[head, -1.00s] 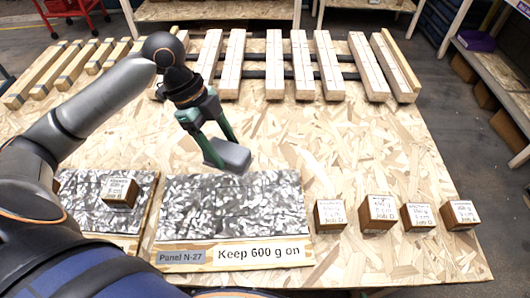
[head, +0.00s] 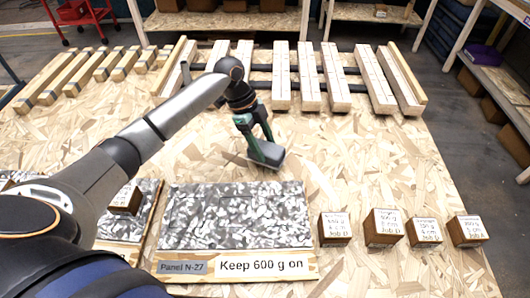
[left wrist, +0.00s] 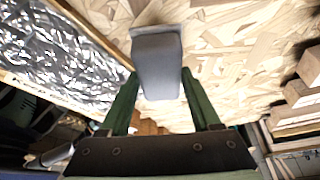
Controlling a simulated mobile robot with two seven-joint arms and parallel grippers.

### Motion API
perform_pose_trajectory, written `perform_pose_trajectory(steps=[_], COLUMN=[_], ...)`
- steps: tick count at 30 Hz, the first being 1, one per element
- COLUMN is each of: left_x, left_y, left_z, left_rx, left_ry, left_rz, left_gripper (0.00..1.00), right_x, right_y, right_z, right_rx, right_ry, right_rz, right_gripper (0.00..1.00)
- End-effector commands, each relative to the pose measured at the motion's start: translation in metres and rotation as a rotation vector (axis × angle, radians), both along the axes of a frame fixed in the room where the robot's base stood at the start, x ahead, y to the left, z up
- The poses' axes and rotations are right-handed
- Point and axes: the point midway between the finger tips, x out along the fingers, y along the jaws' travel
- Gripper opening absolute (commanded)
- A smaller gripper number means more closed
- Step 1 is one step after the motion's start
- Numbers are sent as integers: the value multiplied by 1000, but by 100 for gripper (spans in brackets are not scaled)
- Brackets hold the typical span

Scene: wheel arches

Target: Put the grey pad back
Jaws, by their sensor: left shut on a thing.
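The grey pad (head: 270,152) is a dark grey block with a thin lighter plate under it. My left gripper (head: 262,142) is shut on it, just beyond the far edge of panel N-27. In the left wrist view the grey pad (left wrist: 157,65) sits between the two green fingers (left wrist: 157,88). It is over or on the bare chipboard; whether it touches the board is not clear. The panel N-27 (head: 235,215) has a mottled grey face and a label reading "Keep 600 g on". My right gripper is not in view.
Several labelled wooden blocks (head: 382,228) stand in a row right of the panel. Another block (head: 125,200) sits on a second mottled panel at left. Wooden slats (head: 280,75) line the back on dark rails. The chipboard (head: 380,150) right of my gripper is clear.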

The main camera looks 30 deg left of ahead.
Motion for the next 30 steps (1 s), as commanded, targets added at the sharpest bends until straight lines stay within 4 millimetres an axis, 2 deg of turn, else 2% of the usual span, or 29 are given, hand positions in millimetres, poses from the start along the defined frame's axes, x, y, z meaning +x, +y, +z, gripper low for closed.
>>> perform_pose_trajectory(steps=[4,10,21,22,30], left_x=[6,4,5,5,5], left_y=[-2,0,-1,0,-1], left_z=[-8,-36,-41,-40,-40], left_rx=[-1,1,1,1,1], left_ry=[1,2,1,1,1], left_rz=[-2,0,0,0,-1], left_gripper=[20,20,20,66,94], right_x=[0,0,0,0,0], right_y=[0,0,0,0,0], right_z=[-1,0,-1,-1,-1], right_rx=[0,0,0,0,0], right_ry=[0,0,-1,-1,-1], right_rz=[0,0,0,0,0], right_gripper=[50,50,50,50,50])
